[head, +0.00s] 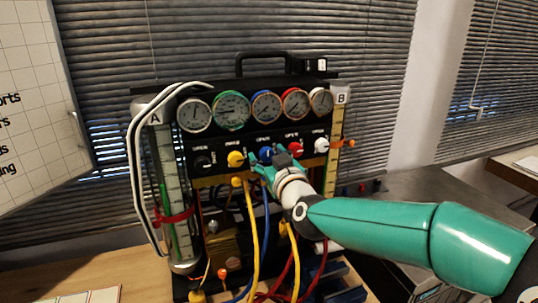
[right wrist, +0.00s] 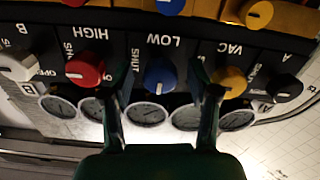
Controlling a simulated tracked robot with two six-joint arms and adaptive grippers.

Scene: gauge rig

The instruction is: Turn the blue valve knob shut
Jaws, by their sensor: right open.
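The blue valve knob (head: 266,153) is in the middle of the row of knobs on the black panel of the gauge rig. In the right wrist view, which is upside down, the blue knob (right wrist: 160,77) sits under the word LOW, with its white mark pointing down in the picture. A SHUT label stands to its left there. My right gripper (head: 267,163) is open at the panel. In the wrist view its two fingers (right wrist: 161,85) stand on either side of the blue knob, with gaps; contact does not show. My left gripper is out of view.
A red knob (right wrist: 85,70) and a yellow knob (right wrist: 229,81) flank the blue one, close to my fingers. Gauges (head: 266,106) line the panel above. Yellow hoses (head: 251,240) and other hoses hang below. A glass tube (head: 168,195) stands at the left.

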